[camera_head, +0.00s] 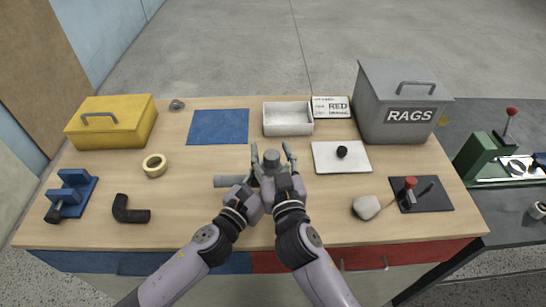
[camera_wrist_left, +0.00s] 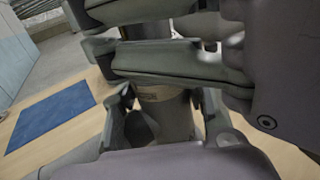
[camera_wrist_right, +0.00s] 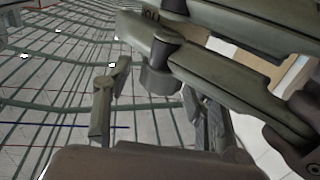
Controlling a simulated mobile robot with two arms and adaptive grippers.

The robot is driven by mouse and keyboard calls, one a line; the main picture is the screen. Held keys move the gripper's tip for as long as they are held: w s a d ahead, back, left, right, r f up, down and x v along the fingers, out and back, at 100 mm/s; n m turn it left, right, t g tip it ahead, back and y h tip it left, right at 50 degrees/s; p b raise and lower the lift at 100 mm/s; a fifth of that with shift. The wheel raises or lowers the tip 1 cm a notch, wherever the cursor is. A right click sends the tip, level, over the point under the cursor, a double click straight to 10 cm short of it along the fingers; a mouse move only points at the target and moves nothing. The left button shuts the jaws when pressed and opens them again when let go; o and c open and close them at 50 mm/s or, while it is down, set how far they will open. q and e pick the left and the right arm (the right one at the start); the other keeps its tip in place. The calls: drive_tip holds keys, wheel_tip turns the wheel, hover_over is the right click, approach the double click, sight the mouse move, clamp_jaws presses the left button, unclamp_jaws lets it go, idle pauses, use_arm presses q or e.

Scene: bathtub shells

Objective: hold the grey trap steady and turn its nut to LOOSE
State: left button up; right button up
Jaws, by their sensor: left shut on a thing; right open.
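The grey trap (camera_head: 226,181) is at the middle of the table, its side pipe pointing left. Its dark grey round top (camera_head: 271,156), which seems to be the nut, shows between the fingers of my right gripper (camera_head: 272,163). That gripper is open, one finger on each side of the top; contact cannot be told. My left gripper (camera_head: 255,188) is lower and shut on the trap's body. In the left wrist view the trap's upright body (camera_wrist_left: 166,118) shows with a pale band and small dark lettering. The LOOSE mark cannot be read; the hands hide much of the trap.
A blue mat (camera_head: 218,126), a white tray (camera_head: 288,130) and a white board (camera_head: 328,157) with a black knob lie behind. A tape roll (camera_head: 154,165) and black elbow (camera_head: 130,211) lie left. The grey RAGS bin (camera_head: 400,100) and red-knobbed fixture (camera_head: 420,196) stand right.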

drive_tip(key=s+d, duration=0.2)
drive_tip(key=s, duration=0.9)
drive_tip(key=shift+s, duration=0.4)
drive_tip(key=shift+d, duration=0.1)
use_arm(q)
drive_tip(key=o, duration=1.4)
drive_tip(key=shift+c, duration=0.2)
drive_tip(key=shift+a, duration=0.1)
